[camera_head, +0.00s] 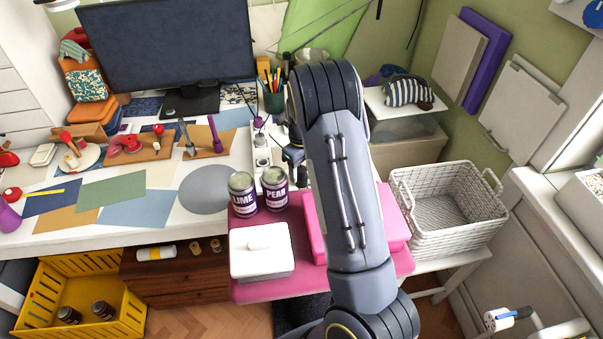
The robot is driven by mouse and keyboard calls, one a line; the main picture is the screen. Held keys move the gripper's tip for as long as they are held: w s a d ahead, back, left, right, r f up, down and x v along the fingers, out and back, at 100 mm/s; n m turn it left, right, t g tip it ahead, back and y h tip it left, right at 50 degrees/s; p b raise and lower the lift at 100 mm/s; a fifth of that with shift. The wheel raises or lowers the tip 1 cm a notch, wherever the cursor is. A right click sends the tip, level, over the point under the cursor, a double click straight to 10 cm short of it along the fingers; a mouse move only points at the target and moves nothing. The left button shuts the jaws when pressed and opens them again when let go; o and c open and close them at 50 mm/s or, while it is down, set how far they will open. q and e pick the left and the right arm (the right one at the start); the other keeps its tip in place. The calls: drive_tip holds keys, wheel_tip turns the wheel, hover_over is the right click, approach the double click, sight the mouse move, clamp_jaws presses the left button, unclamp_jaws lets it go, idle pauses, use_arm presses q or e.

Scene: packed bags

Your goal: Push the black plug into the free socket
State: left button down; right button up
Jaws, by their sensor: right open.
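A white power strip (262,160) stands on the table just left of my right arm, behind the two cans. A purple plug (258,122) is at its far end, and a pale plug or socket part (260,140) is just nearer. My right gripper (292,156) is open, small and dark in this view, close beside the right side of the strip. My own forearm hides much of it and the area to its right. I cannot make out the black plug clearly against the dark gripper, nor which socket is free. My left gripper is not in view.
Dark cans labelled LIME (242,194) and PEAR (274,190) stand close in front of the strip. A white lidded box (262,251) sits on the pink surface. A pen cup (273,102) and monitor (168,50) are behind. A white basket (455,232) is at right.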

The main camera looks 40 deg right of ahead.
drive_tip(key=shift+c, duration=0.3)
drive_tip(key=c, duration=1)
drive_tip(key=shift+r, duration=0.15)
